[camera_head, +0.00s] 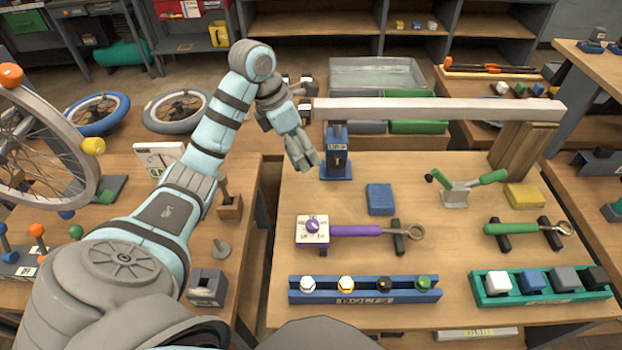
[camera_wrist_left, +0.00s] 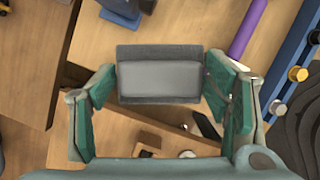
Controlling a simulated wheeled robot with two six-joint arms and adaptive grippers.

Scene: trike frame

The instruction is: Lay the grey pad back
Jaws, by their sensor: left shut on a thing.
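The grey pad (camera_wrist_left: 158,78) shows in the left wrist view as a block with a lighter middle, between the two green-faced fingers. My left gripper (camera_wrist_left: 160,88) is shut on it by its two short sides. In the head view my left gripper (camera_head: 303,150) hangs above the left edge of the right-hand table, just left of the blue post clamp. The held pad is hard to tell from the fingers there. A blue pad (camera_head: 380,199) and a yellow pad (camera_head: 525,196) lie flat on that table. My right gripper is not in view.
A long pale bar (camera_head: 430,109) spans from the blue clamp (camera_head: 336,160) to a wooden block (camera_head: 520,150). A purple-handled tool (camera_head: 355,231), a blue rack (camera_head: 364,290) and a green tray (camera_head: 540,287) stand nearer. Clear tabletop lies around the blue pad.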

